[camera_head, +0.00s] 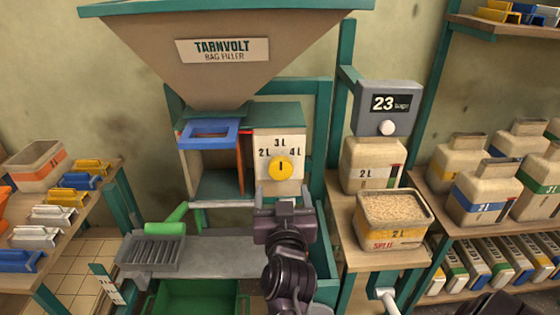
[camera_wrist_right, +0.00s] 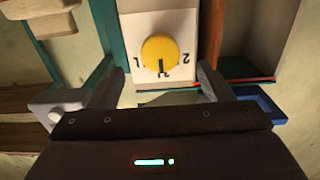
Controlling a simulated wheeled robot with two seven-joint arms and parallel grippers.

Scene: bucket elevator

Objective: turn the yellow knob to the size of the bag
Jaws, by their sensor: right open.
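The yellow knob (camera_head: 280,169) sits on a white dial plate (camera_head: 292,145) marked 2 L, 3 L and 4 L. Its black mark stands upright, towards 3 L at the top. My right gripper (camera_head: 284,191) is just below the knob, open and empty. In the right wrist view the knob (camera_wrist_right: 160,49) lies beyond the spread fingers (camera_wrist_right: 154,78), apart from them. My left gripper is not in view.
The bag filler's hopper (camera_head: 225,60) rises above the dial. A blue frame (camera_head: 208,133) tops the open bay left of it. The grey counter (camera_head: 387,110) reads 23 bags. Shelves with coloured clips (camera_head: 75,180) and bags (camera_head: 483,195) flank the machine.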

